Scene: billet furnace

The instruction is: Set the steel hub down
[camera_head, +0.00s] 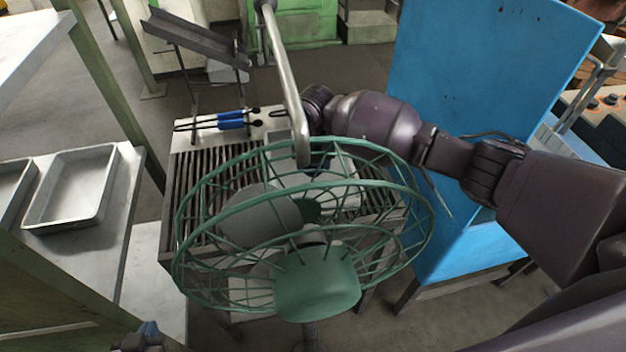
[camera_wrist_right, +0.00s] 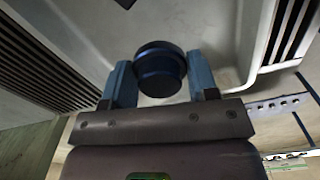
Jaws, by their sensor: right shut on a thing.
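The steel hub (camera_wrist_right: 160,70) is a dark, round, stepped piece with a bluish sheen. In the right wrist view my right gripper (camera_wrist_right: 161,76) has its blue fingers on either side of the hub, shut on it. A pale grey tray-like surface (camera_wrist_right: 215,35) lies behind the hub; whether the hub touches it I cannot tell. In the head view my right gripper (camera_head: 320,163) is over the slatted bench, mostly hidden behind the fan cage. My left gripper (camera_head: 148,335) shows only partly at the bottom left edge, and its jaws cannot be made out.
A green caged fan (camera_head: 318,285) stands in front of the slatted bench (camera_head: 190,185). A bent metal pipe (camera_head: 287,75) hangs above it. Blue-handled tongs (camera_head: 230,122) lie at the bench's back. A blue panel (camera_head: 480,100) stands right. A metal tray (camera_head: 72,188) sits on the left table.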

